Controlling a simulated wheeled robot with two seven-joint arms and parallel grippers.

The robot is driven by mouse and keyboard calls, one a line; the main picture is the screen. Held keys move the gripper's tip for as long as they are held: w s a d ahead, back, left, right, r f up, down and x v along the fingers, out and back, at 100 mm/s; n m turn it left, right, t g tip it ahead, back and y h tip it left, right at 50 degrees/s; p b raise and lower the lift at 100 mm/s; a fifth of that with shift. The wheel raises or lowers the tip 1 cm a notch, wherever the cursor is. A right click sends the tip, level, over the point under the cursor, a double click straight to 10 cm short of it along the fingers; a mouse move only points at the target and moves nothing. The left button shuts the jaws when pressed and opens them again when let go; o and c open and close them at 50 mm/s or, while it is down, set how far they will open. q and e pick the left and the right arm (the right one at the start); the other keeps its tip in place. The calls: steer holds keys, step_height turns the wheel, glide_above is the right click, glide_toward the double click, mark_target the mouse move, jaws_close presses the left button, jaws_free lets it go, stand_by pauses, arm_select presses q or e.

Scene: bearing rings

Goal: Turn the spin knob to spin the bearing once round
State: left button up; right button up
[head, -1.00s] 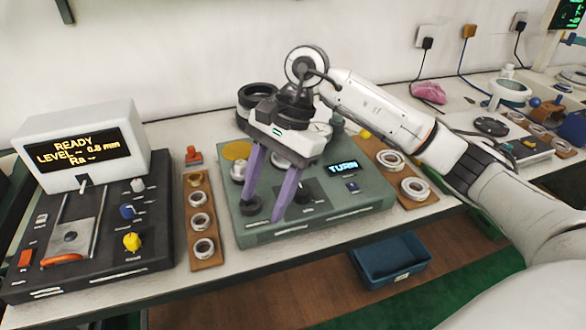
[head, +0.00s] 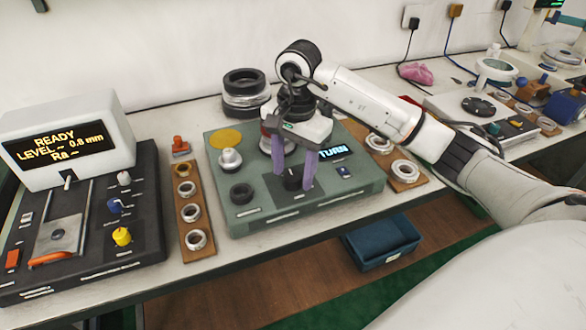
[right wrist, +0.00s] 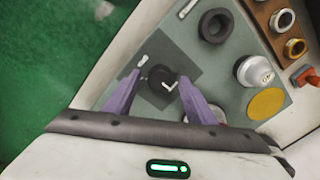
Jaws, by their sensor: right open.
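The spin knob appears to be the black knob (head: 291,181) on a dark square of the green test box (head: 240,222). In the right wrist view the knob (right wrist: 160,78) shows a white pointer mark. My right gripper (head: 293,184) is open and points down, its two purple fingers on either side of the knob. In the right wrist view the fingers (right wrist: 159,76) stand apart, with gaps to the knob. A round part behind the gripper (head: 265,142) is mostly hidden; I cannot tell whether it is the bearing. The box's display (head: 334,149) reads TURN. My left gripper is out of view.
On the box are a silver post (head: 230,160), a black ring (head: 241,194) and a yellow disc (head: 226,139). Ring boards stand left (head: 183,216) and right (head: 404,171). A gauge box (head: 75,150) reads READY. A blue bin (head: 382,246) sits below the table edge.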

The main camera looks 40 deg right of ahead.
steer(key=shift+f, duration=0.1)
steer(key=c, duration=1)
steer(key=shift+c, duration=0.2)
